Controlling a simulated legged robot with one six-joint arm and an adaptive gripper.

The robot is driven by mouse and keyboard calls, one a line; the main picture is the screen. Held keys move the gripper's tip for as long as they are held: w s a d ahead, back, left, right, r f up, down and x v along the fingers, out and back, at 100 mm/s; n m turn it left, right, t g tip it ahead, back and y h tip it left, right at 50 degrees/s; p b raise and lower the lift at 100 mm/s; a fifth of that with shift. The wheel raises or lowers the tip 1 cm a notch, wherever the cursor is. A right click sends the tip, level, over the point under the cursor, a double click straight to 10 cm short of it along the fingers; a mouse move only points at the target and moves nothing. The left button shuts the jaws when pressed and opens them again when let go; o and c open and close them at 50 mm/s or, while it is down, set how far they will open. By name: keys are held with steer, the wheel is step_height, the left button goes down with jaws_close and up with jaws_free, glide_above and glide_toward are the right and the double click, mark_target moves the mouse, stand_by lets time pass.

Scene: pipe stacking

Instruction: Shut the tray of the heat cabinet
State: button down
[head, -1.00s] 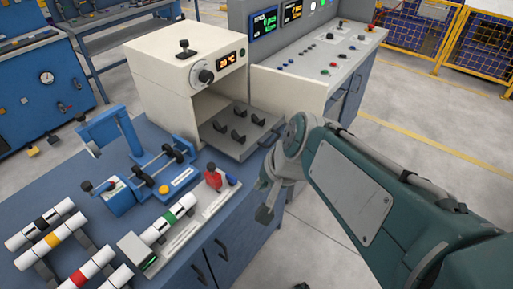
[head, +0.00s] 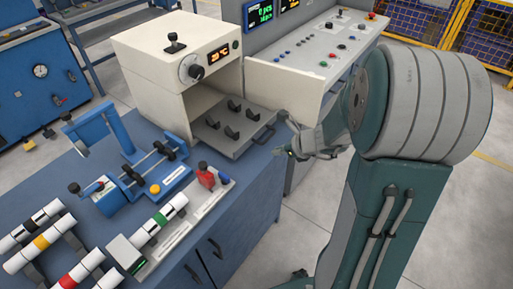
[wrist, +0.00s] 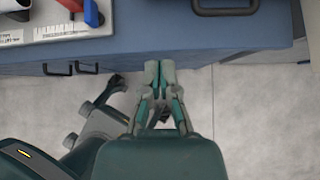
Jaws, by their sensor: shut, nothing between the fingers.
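The heat cabinet (head: 146,75) is a cream box with a dial and an orange display, on the blue bench at the upper left of the head view. Its grey tray (head: 217,143) is pulled out of the open front, with several dark holders on it and a handle (head: 263,134) on its front edge. The handle also shows in the wrist view (wrist: 225,11) at the top. My gripper (head: 284,151) is just right of the tray in the head view, apart from it. In the wrist view my gripper (wrist: 160,66) is shut and empty, below the bench edge.
A blue clamp fixture (head: 145,178), a red-handled device (head: 206,176) and striped pipes (head: 42,240) stand on the bench left of the tray. A control console (head: 315,60) stands behind and right. The floor in front of the bench is clear.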

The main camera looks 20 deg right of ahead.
mark_target(194, 124)
steer(key=x, duration=1)
steer(key=shift+a+f, duration=0.1)
steer(key=shift+a, duration=0.2)
steer(key=shift+w+a+r, duration=0.1)
steer(key=shift+w+a, duration=0.2)
steer(key=shift+w, duration=0.2)
steer(key=shift+w+a+r, duration=0.1)
steer(key=shift+w+a, duration=0.2)
steer(key=shift+w, duration=0.2)
steer(key=shift+w+a, duration=0.45)
steer(key=shift+w, duration=0.1)
steer(key=w+a, duration=0.4)
steer(key=w, duration=0.3)
steer(key=w+a, duration=0.5)
steer(key=w, duration=0.2)
steer(key=w+a, duration=0.4)
steer(key=w, duration=0.2)
steer(key=shift+w+a, duration=0.4)
steer(key=shift+w+r, duration=0.1)
steer(key=shift+w, duration=0.1)
steer(key=shift+a+r, duration=0.1)
